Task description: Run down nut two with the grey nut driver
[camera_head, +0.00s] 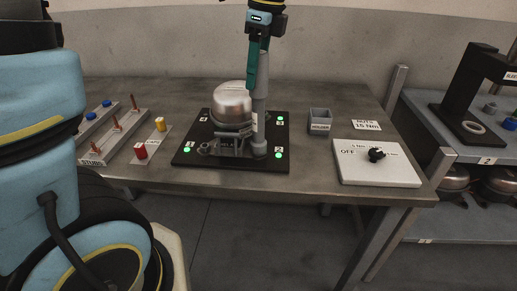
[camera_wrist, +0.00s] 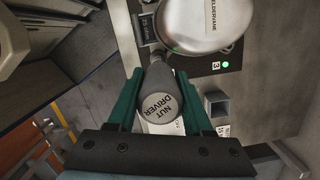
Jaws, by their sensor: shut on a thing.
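The grey nut driver (camera_head: 260,110) stands upright at the front right corner of the compressor's black base plate (camera_head: 212,163), beside the label 2. My gripper (camera_head: 257,80) is shut on its upper part. In the wrist view the nut driver (camera_wrist: 160,102) shows its round end marked NUT DRIVER between my green fingers (camera_wrist: 160,75). The silver compressor (camera_head: 232,104) stands on the plate, left of the driver. Its dome also shows at the top of the wrist view (camera_wrist: 203,22). Nut two is hidden under the driver's lower end, so I cannot tell how it sits.
Green lights (camera_head: 278,155) glow at the plate's corners. A stud rack (camera_head: 118,135) and a holder with red and yellow pieces (camera_head: 150,147) lie to the left. A grey holder box (camera_head: 320,120) and a white panel with a black knob (camera_head: 376,155), marked OFF, are right. Front table edge is clear.

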